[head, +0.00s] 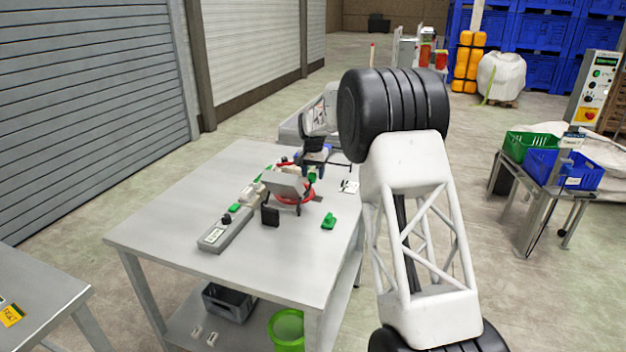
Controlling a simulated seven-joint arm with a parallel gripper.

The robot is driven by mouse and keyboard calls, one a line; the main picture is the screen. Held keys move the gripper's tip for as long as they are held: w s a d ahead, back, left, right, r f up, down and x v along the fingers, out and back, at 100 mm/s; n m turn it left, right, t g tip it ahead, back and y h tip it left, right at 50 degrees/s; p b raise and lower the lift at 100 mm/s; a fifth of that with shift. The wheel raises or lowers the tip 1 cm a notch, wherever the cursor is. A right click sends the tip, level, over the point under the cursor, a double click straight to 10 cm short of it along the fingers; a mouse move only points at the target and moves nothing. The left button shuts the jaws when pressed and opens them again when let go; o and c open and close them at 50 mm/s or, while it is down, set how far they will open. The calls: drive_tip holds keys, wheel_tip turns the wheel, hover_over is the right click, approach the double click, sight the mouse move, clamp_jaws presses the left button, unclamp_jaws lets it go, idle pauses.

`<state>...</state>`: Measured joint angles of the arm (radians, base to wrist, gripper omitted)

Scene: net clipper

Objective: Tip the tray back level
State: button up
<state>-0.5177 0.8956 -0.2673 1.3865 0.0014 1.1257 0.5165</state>
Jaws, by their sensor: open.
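My gripper (282,205) is over the middle of the grey table in the head view, its pale body angled and its two dark fingers apart. It appears open and empty. A red round-edged piece (309,196) lies just under and behind the gripper, partly covered by it. It may be the tray, but its tilt cannot be made out at this size. Whether the fingers touch it cannot be told.
A long grey box with buttons (222,232) lies left of the gripper. A green piece (328,221) lies to the right. The front of the table (270,270) is bare.

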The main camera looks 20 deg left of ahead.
drive_tip(key=shift+f, duration=1.35)
drive_tip(key=shift+c, duration=0.4)
clamp_jaws()
